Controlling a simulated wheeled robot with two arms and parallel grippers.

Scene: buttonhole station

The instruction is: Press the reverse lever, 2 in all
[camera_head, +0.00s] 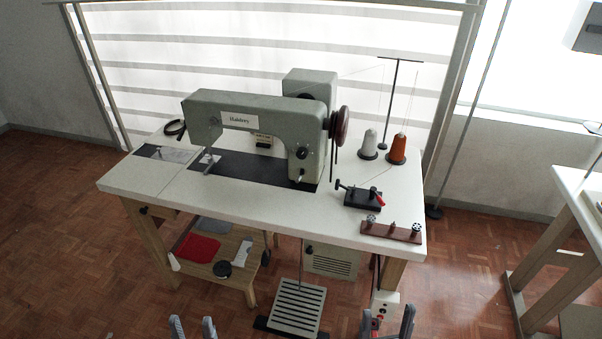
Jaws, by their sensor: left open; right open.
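A grey-green sewing machine (250,118) stands on the white table. On the front of its pillar is a dark round dial (302,153), with a small pale lever (301,175) below it. This looks like the reverse lever, but it is too small to tell its exact position. My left gripper (192,327) is open and empty at the bottom edge, in front of the table and well apart from the machine. My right gripper (388,326) is open at the bottom edge, also apart from the machine. Only the fingers of both grippers show.
The white table (240,212) has free room in front of the machine. A black winder with a red handle (362,196), a brown rack (391,231), a white spool (368,146) and an orange spool (397,149) stand to the right. A pedal (297,305) is below.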

